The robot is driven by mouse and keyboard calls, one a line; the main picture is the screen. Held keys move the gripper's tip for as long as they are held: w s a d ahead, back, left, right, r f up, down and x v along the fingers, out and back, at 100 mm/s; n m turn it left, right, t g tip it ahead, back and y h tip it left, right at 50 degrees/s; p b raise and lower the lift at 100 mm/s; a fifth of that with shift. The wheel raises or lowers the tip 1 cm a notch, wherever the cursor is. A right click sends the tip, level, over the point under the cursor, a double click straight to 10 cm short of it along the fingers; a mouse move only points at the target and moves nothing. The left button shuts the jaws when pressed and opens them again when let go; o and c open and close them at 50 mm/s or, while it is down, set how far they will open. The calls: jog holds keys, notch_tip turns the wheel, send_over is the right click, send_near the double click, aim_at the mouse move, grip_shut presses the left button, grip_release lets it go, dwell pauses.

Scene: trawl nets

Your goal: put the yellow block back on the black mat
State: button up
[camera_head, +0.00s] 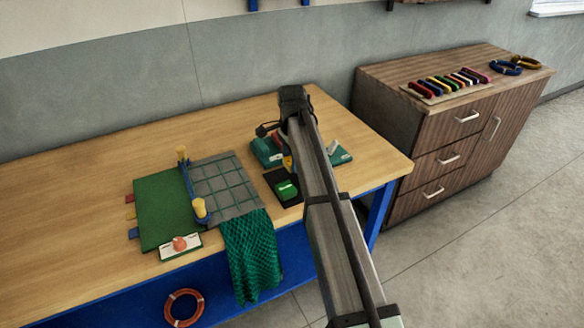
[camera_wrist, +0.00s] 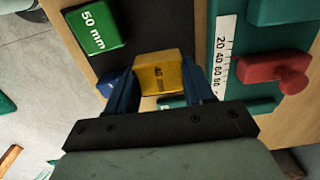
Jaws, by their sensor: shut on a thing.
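The yellow block (camera_wrist: 160,72) is between the blue fingers of my gripper (camera_wrist: 159,82) in the wrist view, with dark lettering on its face that looks like "40 mm". My gripper is shut on it. The black mat (camera_wrist: 143,28) shows beyond and beside the block, and I cannot tell whether the block touches it. A green block marked "50 mm" (camera_wrist: 95,28) lies on the mat. In the head view the mat (camera_head: 271,176) is left of my arm, with the green block (camera_head: 287,190) on it. A sliver of the yellow block (camera_head: 287,162) shows beside my arm, which hides most of it.
A green device with a white scale (camera_wrist: 222,52) and a red knob (camera_wrist: 274,72) stands close to the right of my gripper. Left of the mat are a netting frame (camera_head: 222,180) and a hanging green net (camera_head: 250,255). Bare table lies at the far left.

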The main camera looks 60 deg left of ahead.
jog(key=shift+f, duration=1.7)
jog(key=shift+f, duration=0.15)
jog(key=o, duration=1.1)
jog(key=shift+o, duration=0.2)
notch_tip(320, 180, up, 12)
jog(key=shift+r, duration=0.15)
